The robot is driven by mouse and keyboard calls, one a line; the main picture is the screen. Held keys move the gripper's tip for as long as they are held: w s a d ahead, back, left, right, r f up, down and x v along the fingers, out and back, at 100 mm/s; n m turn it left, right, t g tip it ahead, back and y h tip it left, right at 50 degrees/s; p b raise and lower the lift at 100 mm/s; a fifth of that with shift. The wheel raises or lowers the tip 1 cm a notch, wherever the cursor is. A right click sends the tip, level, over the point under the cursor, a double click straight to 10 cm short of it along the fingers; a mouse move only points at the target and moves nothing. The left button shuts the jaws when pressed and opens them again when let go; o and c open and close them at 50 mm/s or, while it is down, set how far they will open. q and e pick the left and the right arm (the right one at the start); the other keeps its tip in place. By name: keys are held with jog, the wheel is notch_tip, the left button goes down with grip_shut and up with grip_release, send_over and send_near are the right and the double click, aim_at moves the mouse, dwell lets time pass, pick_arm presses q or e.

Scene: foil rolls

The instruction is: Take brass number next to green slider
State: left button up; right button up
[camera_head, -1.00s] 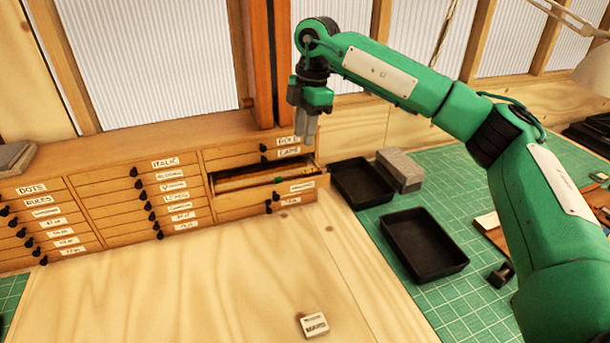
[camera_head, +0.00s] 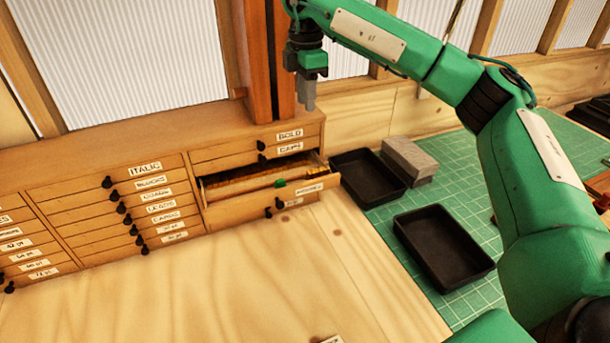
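An open drawer (camera_head: 225,193) juts from the right column of the wooden cabinet. A small green slider (camera_head: 280,183) sits inside it, near the middle of its front part. Brass-coloured pieces (camera_head: 312,174) lie in the drawer to the right of the slider; they are too small to read as numbers. My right gripper (camera_head: 308,102) points down above and behind the drawer, in front of the wooden post, apart from the drawer's contents. Its fingers appear close together, but any gap is unclear. My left gripper is out of view.
The cabinet (camera_head: 120,150) has several shut, labelled drawers with black knobs. Two black trays (camera_head: 440,247) and a grey block (camera_head: 409,158) stand right of the drawer on a green mat (camera_head: 470,150). The wooden tabletop (camera_head: 250,280) in front is mostly clear.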

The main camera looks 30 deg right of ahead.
jog(key=f, duration=0.1)
pick_arm(q)
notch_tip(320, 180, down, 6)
jog(key=b, duration=0.6)
pick_arm(e)
jog(key=p, duration=0.3)
send_over(309, 172)
jog(key=f, duration=1.4)
jog(key=shift+w+a, duration=0.15)
jog(key=shift+a, duration=0.2)
jog(key=shift+f+p, duration=0.4)
jog(key=shift+p, duration=0.05)
jog(key=f+p, duration=0.1)
jog(key=f, duration=0.1)
jog(key=f+p, duration=0.1)
jog(key=f, duration=0.1)
jog(key=shift+s+d, duration=0.2)
jog(key=shift+d, duration=0.2)
jog(key=shift+f, duration=0.2)
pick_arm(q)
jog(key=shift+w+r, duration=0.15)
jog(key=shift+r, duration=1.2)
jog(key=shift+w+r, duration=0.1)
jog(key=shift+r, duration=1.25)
pick_arm(e)
grip_shut()
